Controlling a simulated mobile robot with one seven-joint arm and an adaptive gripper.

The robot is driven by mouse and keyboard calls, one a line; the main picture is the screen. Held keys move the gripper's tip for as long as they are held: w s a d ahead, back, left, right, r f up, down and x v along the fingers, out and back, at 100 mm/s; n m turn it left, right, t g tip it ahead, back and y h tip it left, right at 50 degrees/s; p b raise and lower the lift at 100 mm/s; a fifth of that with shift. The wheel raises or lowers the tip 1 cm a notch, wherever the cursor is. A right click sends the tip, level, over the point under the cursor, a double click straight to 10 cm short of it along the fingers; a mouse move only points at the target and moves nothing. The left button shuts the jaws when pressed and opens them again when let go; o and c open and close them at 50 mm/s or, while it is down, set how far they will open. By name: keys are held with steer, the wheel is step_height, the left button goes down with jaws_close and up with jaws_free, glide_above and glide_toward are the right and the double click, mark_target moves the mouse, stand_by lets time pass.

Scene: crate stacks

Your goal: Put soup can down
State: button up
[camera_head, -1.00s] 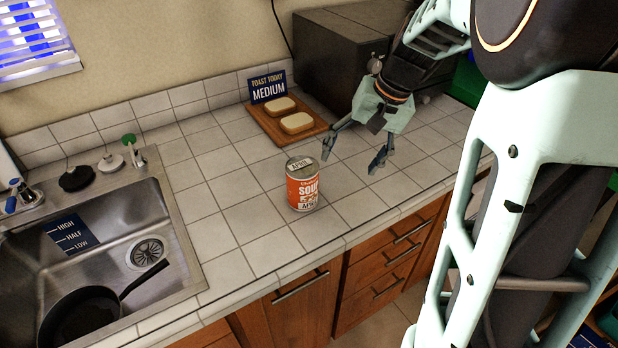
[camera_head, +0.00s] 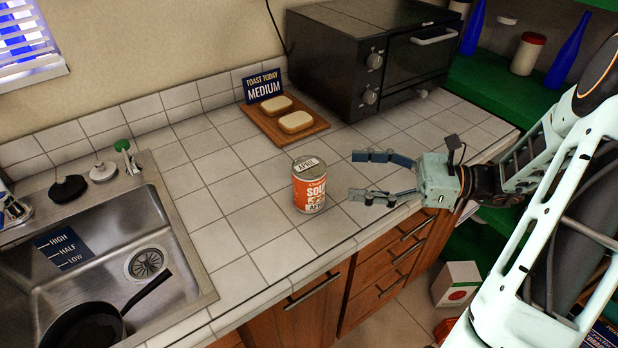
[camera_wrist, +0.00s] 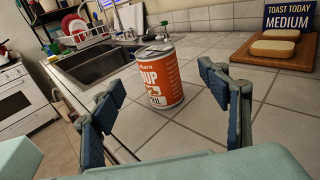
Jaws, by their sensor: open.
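The soup can (camera_head: 309,186) is orange and white with a grey lid. It stands upright on the white tiled counter (camera_head: 235,235), between the sink and my gripper. My gripper (camera_head: 354,175) is open and empty, just to the right of the can in the head view, with its fingers pointing left at it. In the wrist view the can (camera_wrist: 158,76) stands ahead, between and beyond the two open fingers (camera_wrist: 165,100). The fingers look apart from the can.
A sink (camera_head: 185,265) with a black pan (camera_head: 85,325) lies to the left. Behind the can, a wooden board (camera_head: 262,122) holds two bread slices, with a "Toast today medium" sign (camera_head: 264,86). A black toaster oven (camera_head: 335,65) stands at the back. Counter around the can is clear.

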mark_target(309, 166)
steer(key=shift+d+r+m, duration=0.1)
steer(key=shift+r+m, duration=0.2)
steer(key=a, duration=0.5)
steer(key=shift+w+a, duration=0.1)
steer(key=shift+w, duration=0.3)
steer(key=shift+w+a+r, duration=0.1)
steer(key=shift+w+a, duration=0.05)
steer(key=shift+a, duration=1.25)
steer(key=shift+w+a+r, duration=0.1)
steer(key=shift+a, duration=1.25)
steer(key=shift+c, duration=0.5)
steer(key=c, duration=1.5)
steer(key=shift+c, duration=1.1)
steer(key=shift+r, duration=0.15)
